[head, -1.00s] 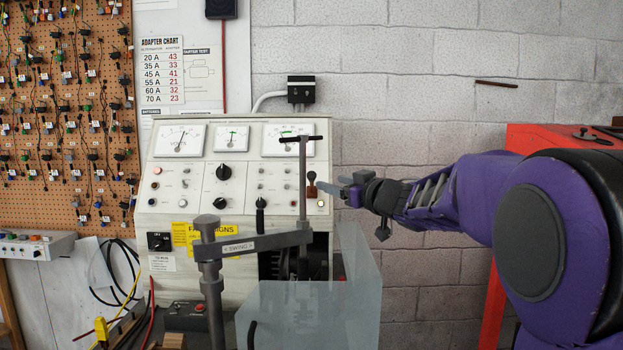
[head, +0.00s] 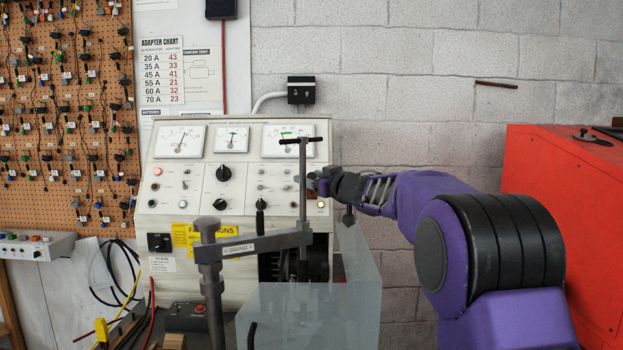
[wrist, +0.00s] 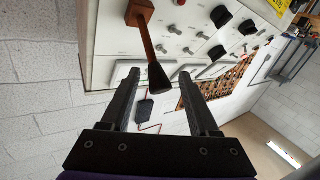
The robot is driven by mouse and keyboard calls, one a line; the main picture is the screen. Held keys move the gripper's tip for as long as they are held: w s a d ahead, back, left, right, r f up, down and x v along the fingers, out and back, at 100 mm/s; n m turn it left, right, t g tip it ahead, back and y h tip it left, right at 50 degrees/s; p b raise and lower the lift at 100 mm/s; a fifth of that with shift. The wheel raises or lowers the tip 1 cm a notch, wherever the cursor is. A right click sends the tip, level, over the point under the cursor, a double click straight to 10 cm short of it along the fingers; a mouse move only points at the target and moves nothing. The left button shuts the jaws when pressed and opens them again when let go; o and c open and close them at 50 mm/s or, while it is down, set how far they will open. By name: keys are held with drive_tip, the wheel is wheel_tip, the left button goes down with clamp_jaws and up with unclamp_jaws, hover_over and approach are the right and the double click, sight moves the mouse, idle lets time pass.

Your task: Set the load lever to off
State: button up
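A brown lever with a dark, flared end (wrist: 155,68) sticks out from the right part of the test bench's panel. I take it for the load lever, though I can read no label on it. In the wrist view its end lies between the two fingers of my gripper (wrist: 157,78), with a visible gap on each side. My gripper is open and not closed on it. In the head view my gripper (head: 320,180) is at the panel's right edge and largely hides the lever.
The white test bench (head: 160,205) carries gauges, knobs and a black-handled lever (head: 261,206). A metal swing arm with a T-handled screw (head: 303,165) stands just left of my gripper. A clear guard (head: 362,270) is below. A red cabinet (head: 560,210) stands at right.

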clamp_jaws()
idle(1.3)
